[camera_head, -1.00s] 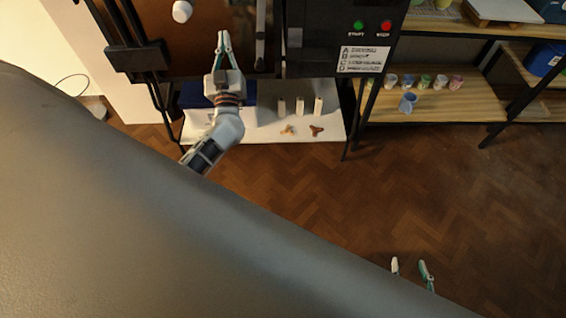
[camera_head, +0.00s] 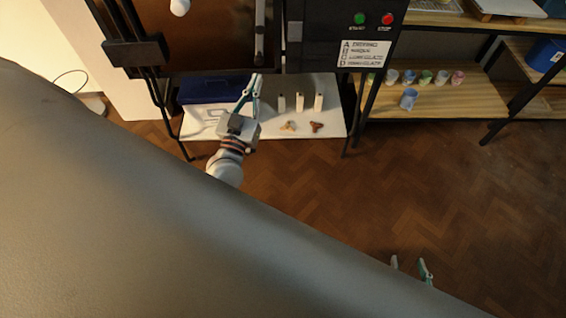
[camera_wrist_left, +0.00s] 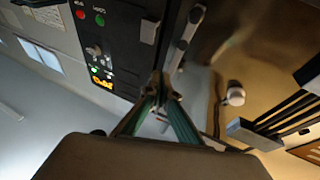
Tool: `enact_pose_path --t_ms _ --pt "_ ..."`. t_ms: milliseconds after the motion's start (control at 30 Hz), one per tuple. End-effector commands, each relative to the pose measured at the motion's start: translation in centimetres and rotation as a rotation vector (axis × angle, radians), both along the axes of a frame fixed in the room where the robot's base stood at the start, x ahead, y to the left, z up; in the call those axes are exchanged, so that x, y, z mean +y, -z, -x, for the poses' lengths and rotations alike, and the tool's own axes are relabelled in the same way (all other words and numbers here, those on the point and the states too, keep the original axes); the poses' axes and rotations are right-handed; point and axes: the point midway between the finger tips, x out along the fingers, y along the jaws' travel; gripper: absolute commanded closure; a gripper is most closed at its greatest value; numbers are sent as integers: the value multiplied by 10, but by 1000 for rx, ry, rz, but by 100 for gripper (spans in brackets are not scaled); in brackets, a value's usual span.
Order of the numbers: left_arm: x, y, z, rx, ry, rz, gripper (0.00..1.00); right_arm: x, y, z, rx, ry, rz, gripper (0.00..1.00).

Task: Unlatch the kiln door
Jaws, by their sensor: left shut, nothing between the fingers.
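The kiln door (camera_head: 205,45) is a brown panel in a dark frame at the top left of the head view, and it looks closed. A grey latch bar (camera_head: 260,38) stands upright along its right edge. In the left wrist view the latch bar (camera_wrist_left: 184,40) runs just beyond my fingertips. My left gripper (camera_head: 256,80) is shut and empty, at the bar's lower end in the head view. Its tips (camera_wrist_left: 160,85) look close to the bar; I cannot tell whether they touch. My right gripper (camera_head: 411,263) is open and empty, low in the head view, far from the kiln.
A control panel (camera_head: 340,30) with green and red buttons is right of the latch. A white knob (camera_head: 180,7) is on the door, and a dark bracket (camera_head: 136,50) at its left. A blue box (camera_head: 212,90) and small pieces lie below. Shelves with cups are at right.

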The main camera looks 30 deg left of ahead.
Motion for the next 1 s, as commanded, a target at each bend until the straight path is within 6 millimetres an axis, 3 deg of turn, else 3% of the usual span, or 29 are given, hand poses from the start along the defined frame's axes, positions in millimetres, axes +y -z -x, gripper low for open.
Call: enact_pose_path --t_ms 500,1000 --pt "-69 58 26 190 206 -54 100 0 4 1 2 0 1 60" --pt "-118 121 67 406 348 -90 100 0 8 1 3 0 0 60"
